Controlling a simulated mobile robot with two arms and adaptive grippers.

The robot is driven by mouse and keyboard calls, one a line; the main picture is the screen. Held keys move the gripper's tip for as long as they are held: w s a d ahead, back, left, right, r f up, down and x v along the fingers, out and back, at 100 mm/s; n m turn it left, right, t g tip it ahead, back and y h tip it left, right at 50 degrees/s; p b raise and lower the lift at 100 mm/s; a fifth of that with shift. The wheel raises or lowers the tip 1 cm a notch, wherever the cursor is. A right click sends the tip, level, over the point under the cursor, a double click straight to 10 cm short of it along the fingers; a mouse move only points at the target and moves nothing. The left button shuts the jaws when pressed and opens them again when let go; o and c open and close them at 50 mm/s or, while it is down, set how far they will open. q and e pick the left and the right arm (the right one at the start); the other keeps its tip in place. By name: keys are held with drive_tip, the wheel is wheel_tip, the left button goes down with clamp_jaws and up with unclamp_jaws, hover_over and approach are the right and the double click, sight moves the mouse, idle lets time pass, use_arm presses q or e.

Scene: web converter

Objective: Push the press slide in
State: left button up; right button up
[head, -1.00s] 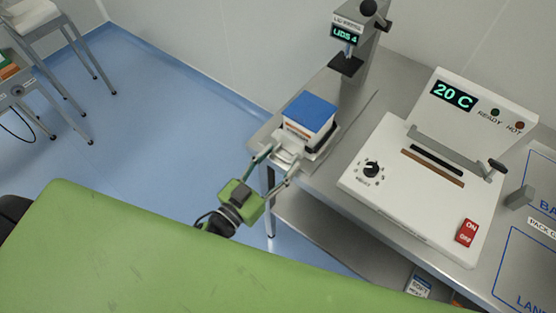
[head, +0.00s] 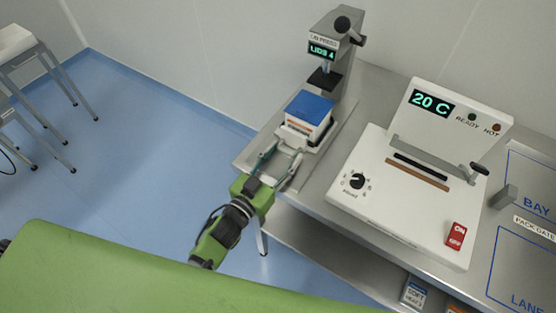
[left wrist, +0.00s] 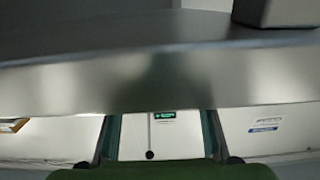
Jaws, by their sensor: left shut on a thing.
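The lid press (head: 335,50) stands at the back left of the bench with its dark plate (head: 324,78) raised. The press slide (head: 286,149) is pale and sits on the press base, its front end towards me. It carries a white box with a blue lid (head: 311,106), just in front of and below the plate. My left gripper (head: 281,163) is shut on the front end of the slide, one finger on each side. In the left wrist view its fingers (left wrist: 160,135) stand apart beneath a broad grey metal edge; the grip itself is hidden there.
A white sealer (head: 410,190) showing 20 C stands right of the press on the steel bench (head: 380,90). Blue-outlined bays (head: 530,190) are marked on the far right. My green body covers the lower left. Blue floor is clear left of the bench.

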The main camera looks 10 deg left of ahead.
use_arm(q)
drive_tip(key=shift+s+d, duration=0.1)
drive_tip(key=shift+d, duration=0.05)
drive_tip(key=o, duration=1.3)
drive_tip(key=shift+d, duration=0.1)
drive_tip(key=v, duration=1.2)
